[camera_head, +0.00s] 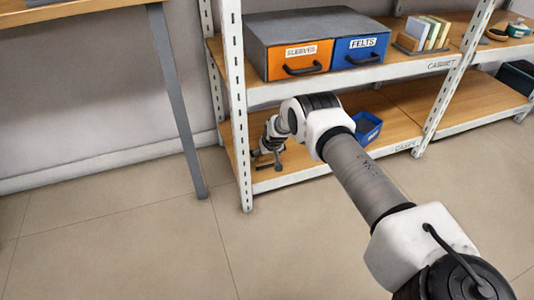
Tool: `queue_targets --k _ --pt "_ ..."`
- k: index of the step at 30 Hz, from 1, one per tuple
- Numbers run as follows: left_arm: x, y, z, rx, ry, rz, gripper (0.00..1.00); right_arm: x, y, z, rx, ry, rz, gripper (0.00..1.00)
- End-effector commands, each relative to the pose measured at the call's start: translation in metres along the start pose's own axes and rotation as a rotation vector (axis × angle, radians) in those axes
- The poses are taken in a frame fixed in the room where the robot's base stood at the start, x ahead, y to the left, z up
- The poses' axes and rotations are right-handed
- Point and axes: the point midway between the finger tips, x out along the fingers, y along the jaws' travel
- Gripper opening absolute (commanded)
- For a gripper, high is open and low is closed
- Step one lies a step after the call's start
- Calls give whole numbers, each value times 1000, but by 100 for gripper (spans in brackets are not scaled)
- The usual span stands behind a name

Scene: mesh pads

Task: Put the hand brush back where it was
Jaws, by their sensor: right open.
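I cannot make out the hand brush for certain in the head view. My right arm reaches in from the lower right to the lower shelf (300,168) of the rack. My right gripper (268,161) is open at the left end of that shelf, close to the left front post. Its fingers are small and partly dark, and I see nothing clearly held between them. The arm hides part of the lower shelf. My left gripper is not in view.
Above the arm, an orange drawer (300,60) and a blue drawer (360,50) stand on the upper shelf. A blue bin (368,127) sits on the lower shelf. A wooden table (80,12) is at the upper left. The floor in front is clear.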

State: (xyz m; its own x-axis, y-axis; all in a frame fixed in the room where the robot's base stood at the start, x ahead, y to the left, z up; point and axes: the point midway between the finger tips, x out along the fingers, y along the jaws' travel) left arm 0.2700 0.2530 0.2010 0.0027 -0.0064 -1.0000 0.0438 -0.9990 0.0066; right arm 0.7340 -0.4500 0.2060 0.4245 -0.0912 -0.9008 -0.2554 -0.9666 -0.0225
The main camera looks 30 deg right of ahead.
Motion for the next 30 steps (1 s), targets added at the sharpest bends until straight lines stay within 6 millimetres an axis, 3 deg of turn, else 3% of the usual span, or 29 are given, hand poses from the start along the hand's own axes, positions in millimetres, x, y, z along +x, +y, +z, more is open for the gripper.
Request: queue_targets --k 5,12,15,20,30 --pt "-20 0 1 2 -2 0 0 -25 0 -5 1 -1 0 100" --pt "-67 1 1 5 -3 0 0 -93 0 -7 1 -1 -1 100" --pt "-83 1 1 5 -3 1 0 -112 0 -5 0 -2 0 100" --pt "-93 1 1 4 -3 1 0 -124 0 -2 0 -1 0 100" --pt "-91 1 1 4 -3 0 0 -122 -1 1 -1 -2 -1 100"
